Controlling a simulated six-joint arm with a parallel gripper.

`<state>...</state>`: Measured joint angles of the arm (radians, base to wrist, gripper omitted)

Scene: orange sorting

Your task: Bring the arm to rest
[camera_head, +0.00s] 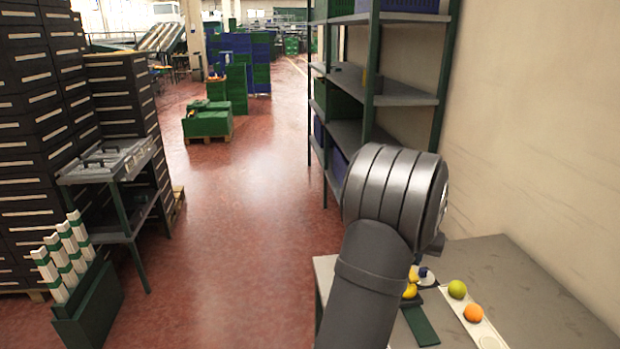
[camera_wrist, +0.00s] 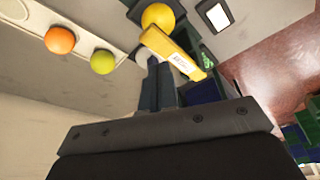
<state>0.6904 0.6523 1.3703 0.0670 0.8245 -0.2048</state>
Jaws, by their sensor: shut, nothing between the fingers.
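My gripper (camera_wrist: 154,64) shows in the wrist view with its two dark fingers close together and nothing between them. In the head view my arm hides most of it. A long white tray (camera_head: 487,335) on the grey table holds an orange fruit (camera_head: 474,313) and a green fruit (camera_head: 457,289). The wrist view shows the same orange fruit (camera_wrist: 59,40) and green fruit (camera_wrist: 103,62), apart from the fingers on the left. A yellow ball (camera_wrist: 158,17) and a yellow box-like item (camera_wrist: 172,52) appear just beyond the fingertips; I cannot tell whether they touch.
The grey table (camera_head: 535,290) has bare room on its right, beside the plain wall. A green strip (camera_head: 421,326) lies left of the tray. A metal shelf unit (camera_head: 400,92) stands behind my arm. Drawer cabinets (camera_head: 30,130) line the left, with open red floor (camera_head: 225,250) between.

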